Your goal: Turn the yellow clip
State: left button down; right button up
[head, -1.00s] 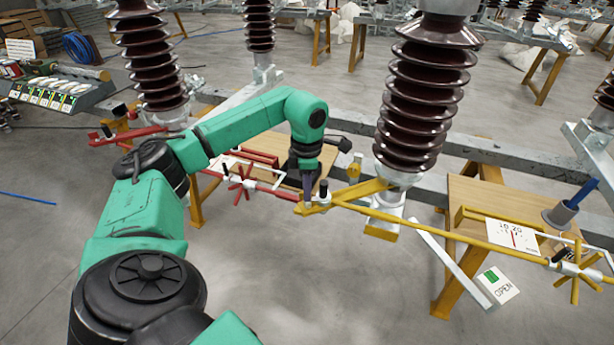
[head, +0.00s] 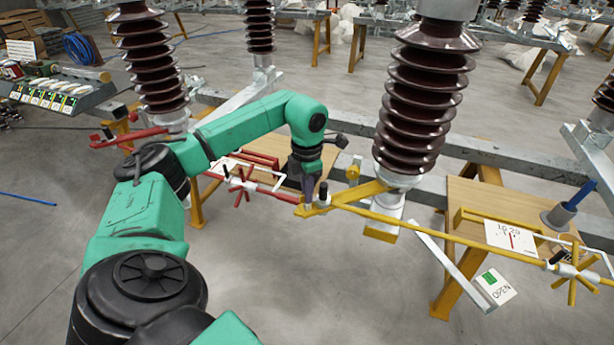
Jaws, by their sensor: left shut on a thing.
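The yellow clip (head: 316,208) sits at the left end of a long yellow rod (head: 430,230), below the middle brown insulator. The fingertips are small and partly merge with the clip, so the exact grip is hard to see. My right gripper is not in view.
A red rod with a red handwheel (head: 240,180) runs just left of the clip. Brown insulators (head: 425,100) stand close behind. A yellow handwheel (head: 572,272), a dial plate (head: 512,237) and an OPEN sign (head: 495,287) are at right. Front floor is clear.

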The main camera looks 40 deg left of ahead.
pick_arm(q)
jog(key=c, duration=1)
grip_release()
jog(key=shift+o, duration=0.2)
notch_tip(320, 180, up, 9)
jog(key=shift+b, duration=0.3)
notch_tip(320, 180, up, 6)
jog(key=shift+f+p, duration=0.15)
jog(key=shift+p, duration=1.1)
jog(key=shift+f, duration=0.1)
